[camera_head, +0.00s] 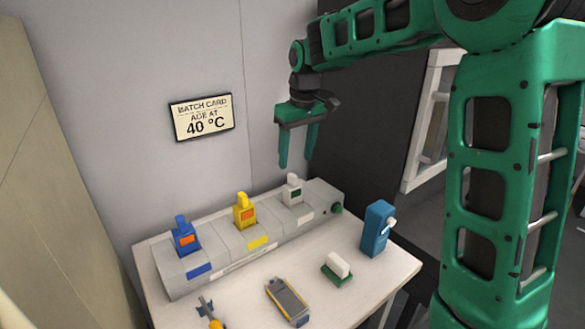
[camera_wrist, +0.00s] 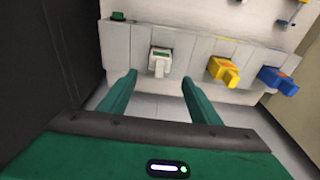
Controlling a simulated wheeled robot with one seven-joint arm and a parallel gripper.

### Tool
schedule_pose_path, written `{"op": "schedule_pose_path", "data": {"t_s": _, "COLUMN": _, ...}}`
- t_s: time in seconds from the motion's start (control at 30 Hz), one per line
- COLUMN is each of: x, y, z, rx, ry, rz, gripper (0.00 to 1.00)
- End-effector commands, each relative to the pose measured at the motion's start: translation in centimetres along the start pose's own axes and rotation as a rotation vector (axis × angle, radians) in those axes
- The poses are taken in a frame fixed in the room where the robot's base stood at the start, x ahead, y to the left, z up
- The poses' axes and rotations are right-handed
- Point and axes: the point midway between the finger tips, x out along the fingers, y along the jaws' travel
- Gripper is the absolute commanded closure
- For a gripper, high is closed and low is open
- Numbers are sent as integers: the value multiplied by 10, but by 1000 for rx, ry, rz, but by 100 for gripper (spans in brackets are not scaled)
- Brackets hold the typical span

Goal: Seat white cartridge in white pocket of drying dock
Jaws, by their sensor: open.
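The white cartridge (camera_head: 292,190), with a small green patch on its face, stands upright in the right-hand section of the long grey drying dock (camera_head: 220,268). I cannot tell how deep it sits in its pocket. My gripper (camera_head: 297,165) is open and empty, its green fingers pointing down above the cartridge in the head view. In the wrist view the white cartridge (camera_wrist: 159,62) shows beyond and between the open fingertips (camera_wrist: 158,80), apart from them. A yellow cartridge (camera_head: 245,212) and a blue cartridge (camera_head: 184,237) stand in the other dock sections, above yellow and blue labels.
On the table (camera_head: 372,288) in front of the dock are a blue bottle-like object (camera_head: 376,228), a white block on a green base (camera_head: 337,268), a grey-yellow device (camera_head: 287,301) and a small yellow tool (camera_head: 212,315). A batch card (camera_head: 202,117) reading 40 °C hangs on the wall behind.

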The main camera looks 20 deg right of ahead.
Motion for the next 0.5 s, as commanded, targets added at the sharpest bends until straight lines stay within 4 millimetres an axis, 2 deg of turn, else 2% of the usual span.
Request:
{"op": "schedule_pose_path", "data": {"t_s": 0.33, "x": -9, "y": 3, "z": 5, "rx": 10, "ry": -1, "rz": 3, "gripper": 43}}
{"op": "schedule_pose_path", "data": {"t_s": 0.43, "x": -13, "y": 15, "z": 29, "rx": 61, "ry": -9, "rz": 14, "gripper": 43}}
{"op": "schedule_pose_path", "data": {"t_s": 0.5, "x": -17, "y": 30, "z": 60, "rx": 128, "ry": -21, "rz": 27, "gripper": 43}}
